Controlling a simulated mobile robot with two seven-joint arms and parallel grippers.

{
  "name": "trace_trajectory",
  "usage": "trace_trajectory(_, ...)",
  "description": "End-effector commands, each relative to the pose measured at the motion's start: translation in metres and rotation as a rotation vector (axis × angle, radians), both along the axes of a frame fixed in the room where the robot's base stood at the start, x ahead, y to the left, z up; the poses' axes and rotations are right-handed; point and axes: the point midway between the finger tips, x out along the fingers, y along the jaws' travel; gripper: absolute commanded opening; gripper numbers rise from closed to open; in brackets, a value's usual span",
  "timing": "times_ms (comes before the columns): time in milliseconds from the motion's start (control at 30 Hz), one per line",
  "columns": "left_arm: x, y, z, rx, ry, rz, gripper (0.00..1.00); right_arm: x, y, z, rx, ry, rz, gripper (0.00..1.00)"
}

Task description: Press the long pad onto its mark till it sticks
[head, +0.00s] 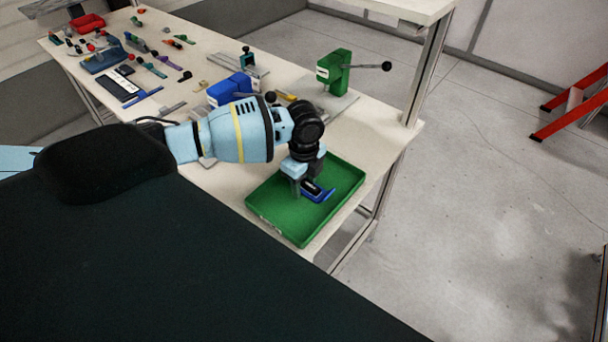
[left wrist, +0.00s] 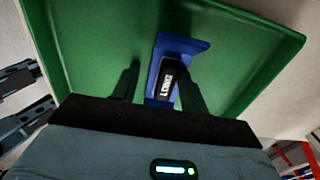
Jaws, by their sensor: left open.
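The long pad looks like a black strip with white lettering, probably "LONG", in the left wrist view (left wrist: 165,82). It lies on a blue L-shaped piece (left wrist: 182,45) inside a green tray. In the head view the blue piece (head: 322,196) sits near the middle of the tray, and the pad is partly hidden by my gripper. My left gripper (head: 307,184) points down into the tray with its fingers open. The fingers stand on either side of the pad, with gaps showing in the wrist view. I cannot make out the mark. My right gripper is not in view.
The green tray (head: 346,174) sits at the table's front right corner. A green lever press (head: 335,72) and a blue block fixture (head: 229,88) stand behind it. Small tools and a red bin (head: 87,23) fill the far left. A red ladder (head: 575,105) stands beyond clear floor.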

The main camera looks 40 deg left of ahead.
Motion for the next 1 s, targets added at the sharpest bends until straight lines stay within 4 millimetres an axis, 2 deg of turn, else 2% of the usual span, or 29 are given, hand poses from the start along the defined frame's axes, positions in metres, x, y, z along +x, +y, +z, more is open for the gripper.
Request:
trace_trajectory(500, 0.000, 0.000, 0.070, 0.000, -0.003, 0.000, 0.44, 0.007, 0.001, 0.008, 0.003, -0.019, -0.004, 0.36)
trace_trajectory(667, 0.000, 0.000, 0.078, 0.000, -0.002, 0.000, 0.44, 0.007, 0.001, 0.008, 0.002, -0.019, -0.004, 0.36)
trace_trajectory(1000, 0.000, 0.000, 0.078, 0.000, -0.001, 0.000, 0.44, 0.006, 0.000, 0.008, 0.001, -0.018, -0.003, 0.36)
